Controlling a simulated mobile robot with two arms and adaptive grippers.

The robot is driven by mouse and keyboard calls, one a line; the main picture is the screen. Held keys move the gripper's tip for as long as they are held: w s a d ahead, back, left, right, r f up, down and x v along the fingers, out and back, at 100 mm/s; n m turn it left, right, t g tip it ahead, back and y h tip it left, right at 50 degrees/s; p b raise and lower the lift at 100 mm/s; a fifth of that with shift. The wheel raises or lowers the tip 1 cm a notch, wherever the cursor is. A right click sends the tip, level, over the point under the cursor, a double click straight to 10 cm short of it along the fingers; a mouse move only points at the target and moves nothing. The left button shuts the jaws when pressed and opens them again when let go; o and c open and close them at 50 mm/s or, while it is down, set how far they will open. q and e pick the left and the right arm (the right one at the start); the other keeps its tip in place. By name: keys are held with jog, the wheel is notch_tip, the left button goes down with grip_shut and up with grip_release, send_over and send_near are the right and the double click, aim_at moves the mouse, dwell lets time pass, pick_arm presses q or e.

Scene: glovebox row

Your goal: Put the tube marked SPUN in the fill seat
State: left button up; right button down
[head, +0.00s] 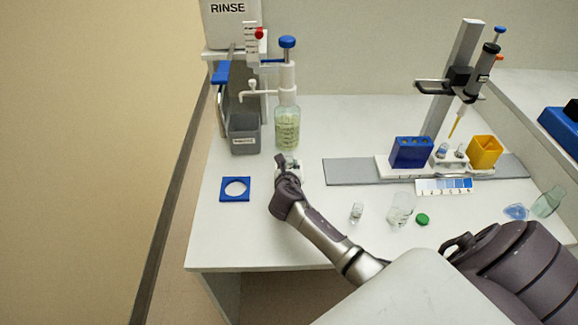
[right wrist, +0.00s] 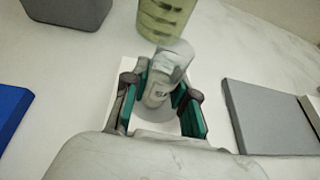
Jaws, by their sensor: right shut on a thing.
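My right gripper (head: 287,164) is low over the bench, just in front of the pump bottle (head: 287,128). In the right wrist view its teal-lined fingers (right wrist: 160,100) are shut on a small clear tube (right wrist: 158,84) with a label; the writing is too small to read. The tube is tilted in this view, its far end near the pump bottle's base (right wrist: 165,18). Under it is a white square plate (right wrist: 152,128) with a round mark, partly hidden by the fingers. I cannot tell whether the tube touches the plate. My left gripper is out of view.
A blue square with a round hole (head: 235,196) lies to the left, below a grey bin (head: 244,133). A grey strip (head: 348,172) with a blue rack (head: 410,152) is to the right. A small vial (head: 357,212), glass beaker (head: 400,209) and green cap (head: 422,219) are nearer.

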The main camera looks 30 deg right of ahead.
jog(key=c, duration=1.2)
grip_release()
jog(key=shift+f, duration=0.1)
jog(key=shift+s+a+r, duration=0.1)
jog(key=shift+r, duration=0.1)
jog(key=p+v, duration=0.1)
jog(key=v, duration=1)
jog(key=shift+s+a+r, duration=0.15)
jog(key=shift+s+r, duration=0.05)
jog(key=shift+s, duration=0.1)
